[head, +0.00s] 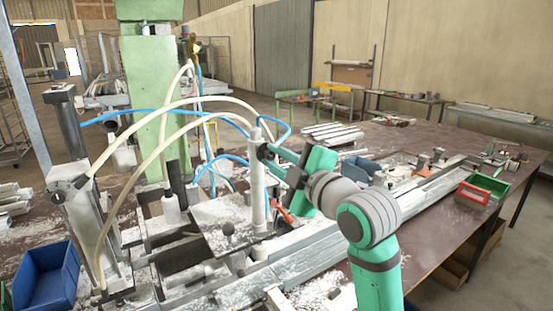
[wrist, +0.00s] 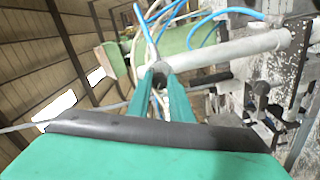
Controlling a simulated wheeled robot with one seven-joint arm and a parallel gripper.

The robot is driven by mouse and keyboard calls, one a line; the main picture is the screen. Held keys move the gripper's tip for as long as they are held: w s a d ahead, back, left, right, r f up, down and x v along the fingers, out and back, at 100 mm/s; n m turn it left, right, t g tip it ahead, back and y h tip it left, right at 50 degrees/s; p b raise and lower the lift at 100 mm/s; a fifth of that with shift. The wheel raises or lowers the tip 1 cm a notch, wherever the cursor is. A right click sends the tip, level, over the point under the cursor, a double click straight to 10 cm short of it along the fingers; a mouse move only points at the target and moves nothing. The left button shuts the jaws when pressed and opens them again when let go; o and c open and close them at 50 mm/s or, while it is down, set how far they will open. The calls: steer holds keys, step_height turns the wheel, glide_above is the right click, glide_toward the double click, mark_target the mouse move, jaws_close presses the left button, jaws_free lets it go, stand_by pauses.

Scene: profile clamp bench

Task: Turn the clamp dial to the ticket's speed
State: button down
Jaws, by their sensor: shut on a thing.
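My gripper (head: 264,152) is at the upper end of a pale upright cylinder (head: 258,195) on the clamp machine. In the wrist view its two green fingers (wrist: 160,72) close together at the end of that cylinder (wrist: 232,48), on a small dark part (wrist: 159,79). This part may be the clamp dial, but the fingers cover most of it. No dial marks or pointer can be read. I cannot make out a ticket or a speed in either view.
White and blue hoses (head: 165,112) arch over the machine close to my gripper. A green column (head: 155,95) stands behind. A blue bin (head: 47,277) is at the lower left.

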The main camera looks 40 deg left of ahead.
steer(key=shift+n, duration=0.6)
steer(key=c, duration=1.6)
jaws_free()
steer(key=v, duration=1)
steer(key=shift+s+d+f, duration=0.1)
steer(key=shift+s+d, duration=0.1)
steer(key=shift+d, duration=0.15)
